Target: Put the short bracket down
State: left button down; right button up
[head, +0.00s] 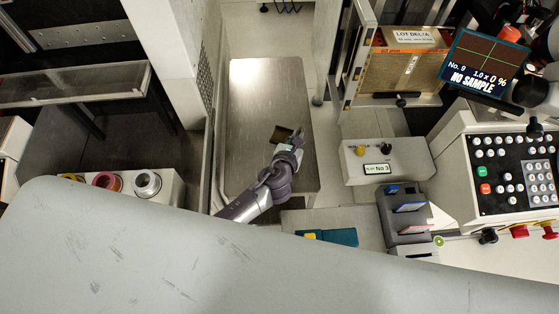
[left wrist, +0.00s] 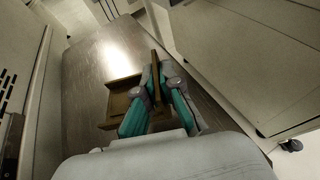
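The short bracket is a small brown angled piece; in the head view (head: 281,134) it shows as a dark patch at my left gripper's tip. In the left wrist view the bracket (left wrist: 122,98) has a flat part to the left of the fingers and an upright flange between them. My left gripper (head: 294,143) is over the steel table (head: 258,90). In the left wrist view its teal and grey fingers (left wrist: 158,84) are shut on the flange. I cannot tell whether the bracket touches the table top. My right gripper is not in view.
The steel table top is clear beyond the bracket. A control box (head: 385,160) stands right of the table, with a grey rack (head: 405,215) in front of it. A white cabinet post (head: 180,60) stands at the left. Colored rings (head: 106,181) sit at the lower left.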

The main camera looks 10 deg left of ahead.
pick_arm(q)
jog(key=s+a+f+b, duration=0.2)
jog(key=s+a+f, duration=0.1)
jog(key=shift+s+a+f, duration=0.1)
jog(key=shift+s+f, duration=0.05)
jog(key=shift+s, duration=0.15)
jog(key=shift+s+a+f, duration=0.15)
jog(key=shift+s+a, duration=0.1)
jog(key=shift+a, duration=0.05)
notch_tip(320, 180, down, 4)
jog(key=b, duration=0.4)
jog(key=shift+b, duration=0.4)
jog(key=c, duration=1.7)
grip_release()
jog(key=shift+c, duration=0.2)
jog(key=o, duration=0.4)
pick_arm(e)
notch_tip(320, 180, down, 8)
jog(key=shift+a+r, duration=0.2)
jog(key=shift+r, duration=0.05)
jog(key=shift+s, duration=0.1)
pick_arm(q)
jog(key=p+v, duration=0.1)
jog(key=v, duration=1.1)
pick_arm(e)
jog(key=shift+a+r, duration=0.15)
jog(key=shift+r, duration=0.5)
